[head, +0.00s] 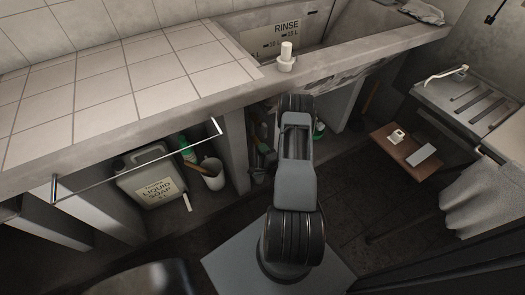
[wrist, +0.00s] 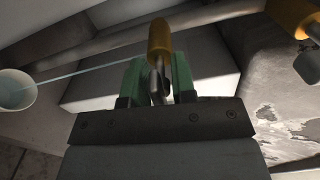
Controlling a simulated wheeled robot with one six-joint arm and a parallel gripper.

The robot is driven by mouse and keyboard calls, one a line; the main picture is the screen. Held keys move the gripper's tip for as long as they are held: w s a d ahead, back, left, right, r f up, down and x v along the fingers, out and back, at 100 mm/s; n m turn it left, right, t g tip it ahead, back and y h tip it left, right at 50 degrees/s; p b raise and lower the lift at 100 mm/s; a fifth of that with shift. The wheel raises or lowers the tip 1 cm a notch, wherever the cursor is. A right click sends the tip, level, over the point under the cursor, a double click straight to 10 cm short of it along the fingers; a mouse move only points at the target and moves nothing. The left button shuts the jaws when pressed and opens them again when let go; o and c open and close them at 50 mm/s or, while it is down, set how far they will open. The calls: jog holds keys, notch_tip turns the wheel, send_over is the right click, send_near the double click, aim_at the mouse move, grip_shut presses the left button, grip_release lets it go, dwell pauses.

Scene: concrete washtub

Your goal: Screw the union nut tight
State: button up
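In the wrist view my gripper (wrist: 157,85) has two green fingers standing apart. An orange rounded piece on a metal shaft (wrist: 159,40) shows between and beyond them. I cannot tell whether the fingers touch the shaft. I cannot make out for certain which part is the union nut. In the head view my arm reaches under the basin's front edge and hides the fingertips.
A white cup (wrist: 14,92) with a thin rod stands left in the wrist view. A brown board (head: 408,150) holds small items at right.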

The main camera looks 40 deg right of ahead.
grip_shut()
